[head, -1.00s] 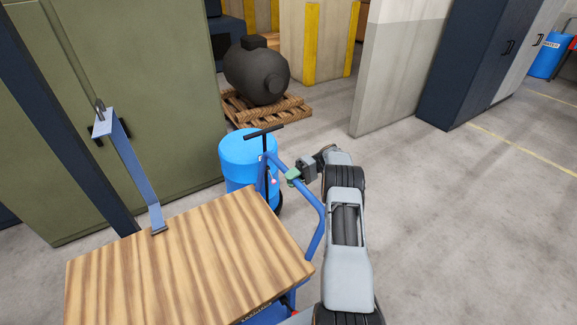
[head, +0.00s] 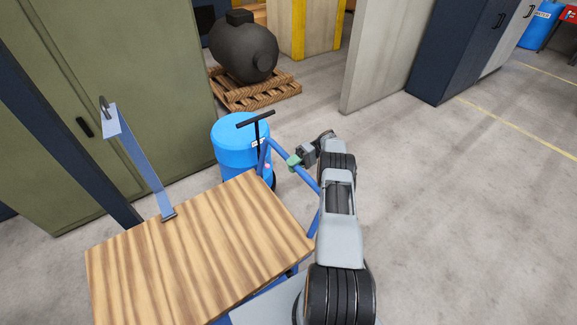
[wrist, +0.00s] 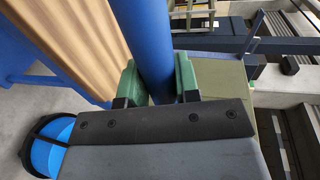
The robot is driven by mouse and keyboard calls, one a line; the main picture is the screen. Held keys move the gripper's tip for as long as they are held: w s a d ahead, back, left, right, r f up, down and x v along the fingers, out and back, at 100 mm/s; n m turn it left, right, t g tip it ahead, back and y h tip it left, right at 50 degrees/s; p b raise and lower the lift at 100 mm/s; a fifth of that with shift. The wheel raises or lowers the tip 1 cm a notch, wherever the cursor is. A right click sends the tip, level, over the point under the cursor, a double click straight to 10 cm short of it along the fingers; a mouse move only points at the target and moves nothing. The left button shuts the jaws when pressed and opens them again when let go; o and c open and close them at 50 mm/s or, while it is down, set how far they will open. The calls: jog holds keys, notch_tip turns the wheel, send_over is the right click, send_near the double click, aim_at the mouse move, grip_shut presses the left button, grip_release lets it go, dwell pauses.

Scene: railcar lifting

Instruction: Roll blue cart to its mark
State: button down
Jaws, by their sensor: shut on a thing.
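The blue cart has a wooden deck (head: 200,250) at the lower left of the head view and a blue tube handle (head: 312,222) at its right side. My gripper (head: 294,162) is shut on the upper part of this handle; its green finger pads show there. In the wrist view the handle tube (wrist: 152,50) runs between the two green pads of my gripper (wrist: 155,82). The cart's wheels are hidden under the deck. No floor mark for the cart can be made out.
A blue drum (head: 232,145) stands just beyond the deck, close to the handle. A black tank (head: 240,48) rests on a wooden pallet (head: 258,93) behind. A green cabinet (head: 165,95) stands left, a dark cabinet (head: 465,50) at back right. The floor at right is clear.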

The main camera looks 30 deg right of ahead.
jog(key=c, duration=1.2)
grip_release()
jog(key=shift+s+d, duration=0.15)
jog(key=shift+o, duration=0.7)
jog(key=shift+s+r, duration=0.1)
jog(key=shift+o, duration=0.9)
